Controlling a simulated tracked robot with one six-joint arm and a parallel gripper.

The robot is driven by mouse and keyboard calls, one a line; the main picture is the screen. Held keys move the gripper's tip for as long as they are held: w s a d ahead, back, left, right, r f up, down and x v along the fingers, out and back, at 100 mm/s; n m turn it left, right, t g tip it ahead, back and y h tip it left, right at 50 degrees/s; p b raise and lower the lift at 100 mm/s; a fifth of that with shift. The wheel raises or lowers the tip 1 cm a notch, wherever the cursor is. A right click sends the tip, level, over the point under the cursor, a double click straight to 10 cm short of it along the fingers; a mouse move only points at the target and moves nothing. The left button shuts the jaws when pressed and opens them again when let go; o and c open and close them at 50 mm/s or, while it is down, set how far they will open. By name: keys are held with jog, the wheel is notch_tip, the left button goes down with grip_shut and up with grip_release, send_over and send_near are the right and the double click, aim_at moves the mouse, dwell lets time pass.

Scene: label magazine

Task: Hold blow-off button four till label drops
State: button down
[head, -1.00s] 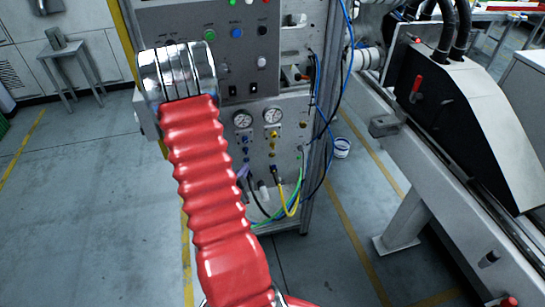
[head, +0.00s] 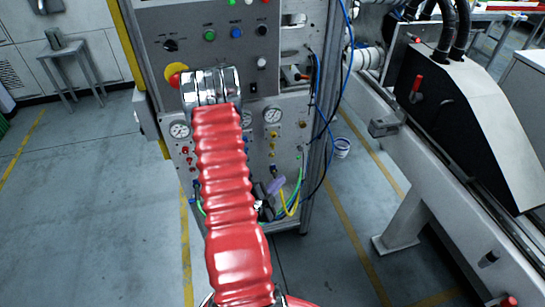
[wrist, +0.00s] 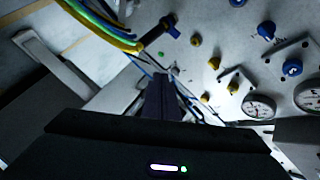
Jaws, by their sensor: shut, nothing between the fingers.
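The grey valve panel (head: 290,165) carries several small coloured knobs and buttons below its gauges; it also fills the upper right of the wrist view (wrist: 235,55). I cannot read any numbers, so I cannot tell which is blow-off button four. A small green spot (wrist: 161,54) lies just beyond my fingertips. My gripper (head: 276,186) is partly behind my red arm in the head view, low before the panel. In the wrist view its dark purple fingers (wrist: 160,80) are shut and empty. Contact with the panel cannot be told. No label can be made out.
Yellow, green and blue hoses (wrist: 100,25) pass close to the fingers. Gauges (wrist: 258,107) and blue knobs (wrist: 292,68) are at right. A red emergency button (head: 174,79) sits on the upper box. A conveyor frame (head: 440,165) stands right; the floor at left is open.

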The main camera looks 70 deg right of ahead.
jog(key=w+d, duration=0.4)
jog(key=d, duration=0.3)
jog(key=shift+w, duration=0.15)
jog(key=shift+d, duration=0.15)
dwell(2.0)
jog(key=shift+w+d, duration=0.2)
jog(key=shift+d, duration=0.1)
jog(key=shift+w+d, duration=0.25)
jog(key=shift+d, duration=0.1)
dwell(2.2)
jog(key=shift+s+a, duration=0.1)
jog(key=shift+a, duration=0.05)
jog(key=shift+s+a, duration=0.35)
jog(key=shift+a, duration=0.2)
jog(key=shift+a, duration=0.15)
jog(key=shift+s+a, duration=0.45)
jog(key=shift+a, duration=0.25)
jog(key=shift+s+a, duration=0.4)
jog(key=shift+a, duration=0.25)
jog(key=shift+s+a, duration=0.45)
jog(key=shift+a, duration=0.25)
